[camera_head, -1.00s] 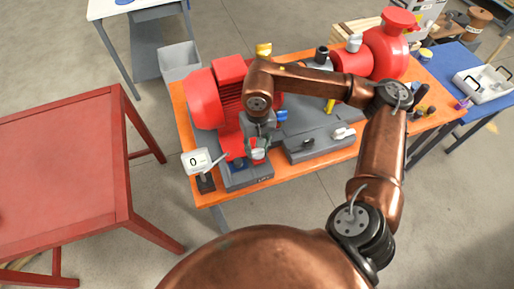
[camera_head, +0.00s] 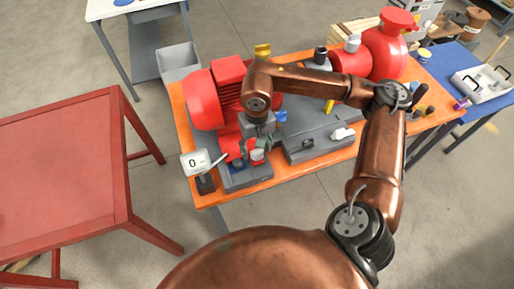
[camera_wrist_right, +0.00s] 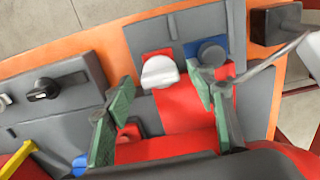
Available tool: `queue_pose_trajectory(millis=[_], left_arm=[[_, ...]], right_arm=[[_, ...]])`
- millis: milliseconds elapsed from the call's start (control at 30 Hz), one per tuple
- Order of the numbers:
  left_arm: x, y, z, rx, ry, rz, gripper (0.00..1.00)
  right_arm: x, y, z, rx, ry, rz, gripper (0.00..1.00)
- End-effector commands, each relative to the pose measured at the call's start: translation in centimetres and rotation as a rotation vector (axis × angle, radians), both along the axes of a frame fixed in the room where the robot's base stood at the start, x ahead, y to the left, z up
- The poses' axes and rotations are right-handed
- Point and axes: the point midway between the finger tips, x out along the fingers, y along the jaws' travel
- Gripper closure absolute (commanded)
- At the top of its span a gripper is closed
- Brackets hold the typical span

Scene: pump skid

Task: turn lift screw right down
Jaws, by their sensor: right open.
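A white-capped screw knob (camera_wrist_right: 160,72) stands over a red patch on the grey base plate. It also shows in the head view (camera_head: 258,155), on the right of the pair. My right gripper (camera_head: 257,150) is over the motor end of the skid. In the wrist view its green fingers (camera_wrist_right: 165,118) are spread wide with nothing held between them. The white knob lies beyond the fingertips, between their lines; the exact height gap cannot be told. My left gripper is not in view.
A dial gauge (camera_head: 195,162) reading 0 stands at the bench corner, its thin arm reaching toward the blue knob. The red motor (camera_head: 215,93) is behind my gripper. A grey box (camera_head: 315,144) with a white handle lies to the right. A red table (camera_head: 65,165) stands left.

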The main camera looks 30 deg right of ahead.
Motion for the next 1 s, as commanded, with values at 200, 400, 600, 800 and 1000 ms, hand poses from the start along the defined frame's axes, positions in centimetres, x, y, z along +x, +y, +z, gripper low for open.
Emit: queue_pose_trajectory(millis=[200, 400, 600, 800, 1000], left_arm=[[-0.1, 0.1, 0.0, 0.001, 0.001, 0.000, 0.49], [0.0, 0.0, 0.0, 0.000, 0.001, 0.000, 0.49], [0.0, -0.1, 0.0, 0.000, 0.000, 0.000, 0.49], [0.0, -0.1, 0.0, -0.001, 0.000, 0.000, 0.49], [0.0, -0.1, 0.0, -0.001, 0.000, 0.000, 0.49]], right_arm=[[0.1, 0.0, 2.1, 0.001, -0.004, -0.001, 0.49], [0.1, 0.0, 6.2, 0.001, -0.005, 0.000, 0.49], [0.1, 0.0, 9.9, 0.000, -0.003, 0.001, 0.49], [0.0, 0.0, 11.7, 0.001, 0.000, 0.001, 0.49], [0.0, 0.0, 12.0, 0.000, 0.000, 0.001, 0.49]])
